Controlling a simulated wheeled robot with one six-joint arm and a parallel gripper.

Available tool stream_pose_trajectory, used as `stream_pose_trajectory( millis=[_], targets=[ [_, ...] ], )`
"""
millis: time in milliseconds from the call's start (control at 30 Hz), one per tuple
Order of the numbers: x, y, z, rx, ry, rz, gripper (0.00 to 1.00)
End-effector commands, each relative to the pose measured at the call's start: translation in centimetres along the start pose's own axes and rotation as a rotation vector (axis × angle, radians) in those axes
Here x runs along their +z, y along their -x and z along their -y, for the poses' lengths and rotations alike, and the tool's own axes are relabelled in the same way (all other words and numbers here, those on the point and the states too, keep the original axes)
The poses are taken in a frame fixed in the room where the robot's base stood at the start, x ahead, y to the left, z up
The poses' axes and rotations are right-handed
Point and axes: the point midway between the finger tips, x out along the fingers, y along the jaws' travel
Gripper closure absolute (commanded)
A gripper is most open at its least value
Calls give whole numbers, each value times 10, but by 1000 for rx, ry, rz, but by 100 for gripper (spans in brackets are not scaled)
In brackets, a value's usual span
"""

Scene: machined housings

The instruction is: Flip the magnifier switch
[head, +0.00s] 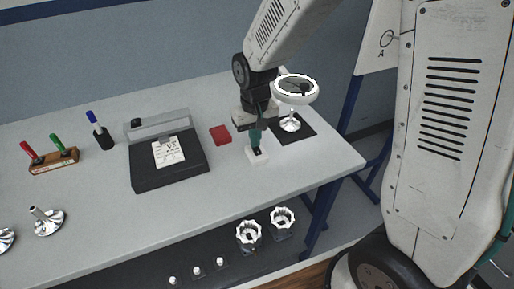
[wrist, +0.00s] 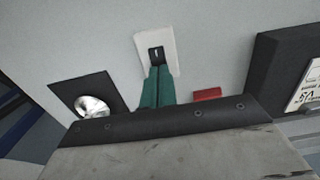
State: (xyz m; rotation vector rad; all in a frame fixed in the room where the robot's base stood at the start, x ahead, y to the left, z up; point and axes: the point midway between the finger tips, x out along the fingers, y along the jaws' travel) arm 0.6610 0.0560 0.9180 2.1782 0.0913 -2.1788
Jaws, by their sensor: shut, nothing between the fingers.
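The magnifier (head: 297,89) has a white ring head on a silver foot and stands on a dark square mat (head: 302,128) at the table's right end. In the wrist view its silver foot (wrist: 92,106) shows on the mat at the left. The switch is a white plate (head: 257,156) with a black rocker, in front of the magnifier. The wrist view shows the black rocker (wrist: 156,53) on the white plate (wrist: 169,40). My gripper (head: 256,146) is shut and empty, pointing down with its green fingertips (wrist: 157,70) at the rocker's near edge. I cannot tell whether they touch it.
A red block (head: 220,135) lies left of the switch. A black device with a paper label (head: 169,178) stands further left, with a pen holder (head: 104,139) and a wooden marker stand (head: 54,163). Metal parts (head: 249,235) sit on the lower shelf.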

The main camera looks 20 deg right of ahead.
Motion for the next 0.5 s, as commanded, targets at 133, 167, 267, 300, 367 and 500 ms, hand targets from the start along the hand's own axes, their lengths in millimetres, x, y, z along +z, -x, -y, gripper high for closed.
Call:
stream_pose_trajectory(
  millis=[133, 167, 267, 300, 367, 500],
  targets=[
    [0, -2, 0, 0, 0, 1, 100],
    [0, -3, 0, 0, 0, 1, 100],
    [0, -4, 0, 0, 0, 1, 100],
    [0, -5, 0, 0, 0, 1, 100],
    [0, -6, 0, 0, 0, 1, 100],
    [0, -5, 0, 0, 0, 0, 100]
  ],
)
